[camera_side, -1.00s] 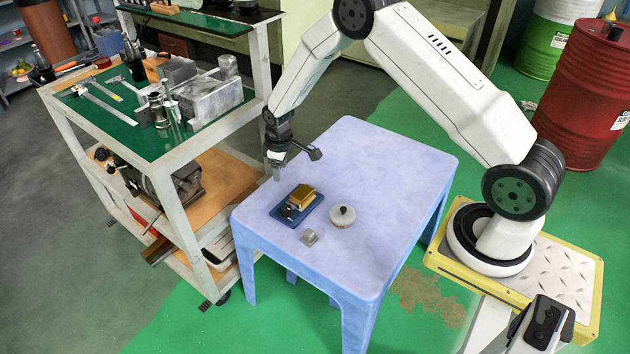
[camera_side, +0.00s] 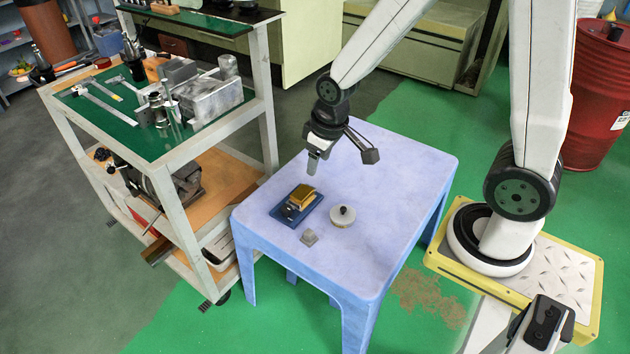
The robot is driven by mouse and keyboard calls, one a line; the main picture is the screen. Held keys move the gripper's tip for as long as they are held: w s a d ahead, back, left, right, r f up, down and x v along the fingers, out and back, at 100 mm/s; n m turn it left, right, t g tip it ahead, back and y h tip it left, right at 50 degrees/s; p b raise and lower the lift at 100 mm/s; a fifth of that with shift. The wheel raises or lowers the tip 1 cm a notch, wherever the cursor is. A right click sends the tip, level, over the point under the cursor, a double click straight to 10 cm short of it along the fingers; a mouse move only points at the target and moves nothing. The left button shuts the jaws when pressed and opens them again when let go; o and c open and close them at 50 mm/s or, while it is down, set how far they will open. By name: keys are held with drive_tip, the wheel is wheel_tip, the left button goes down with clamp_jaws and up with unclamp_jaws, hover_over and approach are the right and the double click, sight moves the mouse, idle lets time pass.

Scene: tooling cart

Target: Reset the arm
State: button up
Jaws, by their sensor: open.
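My gripper (camera_side: 312,165) hangs above the lavender table, over its back left part. Its jaws are open with nothing seen between them, and it is clear of the objects below. A blue base with a gold block (camera_side: 302,193) sits on the table below it. A round pale disc with a dark knob (camera_side: 343,214) lies to the right of the blue base. A small grey metal piece (camera_side: 310,237) lies in front of these two.
The blue-lavender table (camera_side: 395,185) is bare on its right side. A tooling cart (camera_side: 165,157) with calipers and metal parts stands close to its left. A red drum (camera_side: 590,95) stands at the back right. The floor between is clear.

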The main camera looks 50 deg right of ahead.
drive_tip(key=shift+m, duration=0.4)
drive_tip(key=s, duration=0.3)
drive_tip(key=s+a+r, duration=0.1)
drive_tip(key=s, duration=0.1)
drive_tip(key=shift+s+r, duration=0.1)
drive_tip(key=shift+s, duration=0.25)
drive_tip(key=w+d+f+n+g, duration=0.1)
drive_tip(key=w+d+f+n, duration=0.1)
drive_tip(key=w+f, duration=0.5)
drive_tip(key=w+d+f+n, duration=0.1)
drive_tip(key=w+d+f, duration=0.15)
drive_tip(key=w, duration=0.85)
drive_tip(key=w+d+f+n, duration=0.1)
drive_tip(key=w+d+f, duration=0.1)
drive_tip(key=f, duration=0.4)
drive_tip(key=w+d+f+n, duration=0.1)
drive_tip(key=w+d+f, duration=0.1)
drive_tip(key=f, duration=0.4)
drive_tip(key=w+d+f+n+g, duration=0.1)
drive_tip(key=w+f, duration=0.1)
drive_tip(key=f, duration=0.4)
drive_tip(key=shift+w+d+f, duration=0.25)
drive_tip(key=shift+w+d, duration=0.1)
drive_tip(key=shift+d, duration=0.05)
drive_tip(key=shift+d+f, duration=0.15)
drive_tip(key=shift+f, duration=0.45)
